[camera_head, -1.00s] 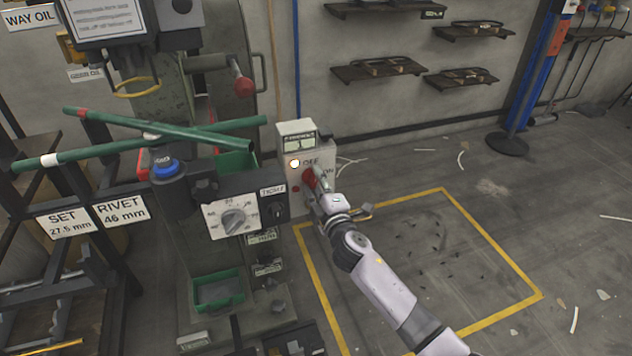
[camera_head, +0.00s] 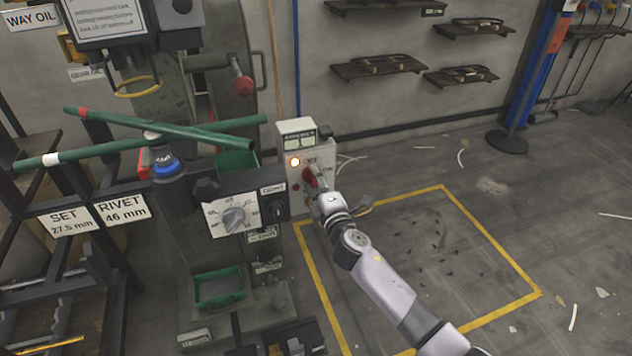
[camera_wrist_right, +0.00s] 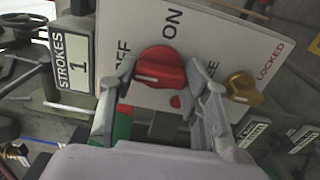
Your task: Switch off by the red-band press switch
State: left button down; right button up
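The press switch is a red knob (camera_wrist_right: 160,67) on a white panel with OFF, ON and LOCKED lettering. It also shows in the head view (camera_head: 309,176), partly covered by my right gripper (camera_head: 319,188). In the right wrist view, the fingers of my right gripper (camera_wrist_right: 161,75) stand on both sides of the knob, close against its edges. The knob's white mark points left there, below the OFF lettering. A lamp (camera_head: 294,161) on the panel is lit. A green bar with a red band (camera_head: 81,113) lies across the press. My left gripper is not in view.
A yellow knob (camera_wrist_right: 242,88) sits close to the right finger. A yellow-marked floor area (camera_head: 430,250) to the right is largely clear.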

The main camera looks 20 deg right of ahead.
jog(key=o, duration=0.5)
jog(key=shift+c, duration=0.2)
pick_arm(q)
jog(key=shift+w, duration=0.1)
pick_arm(e)
jog(key=s, duration=1.2)
jog(key=shift+d, duration=0.2)
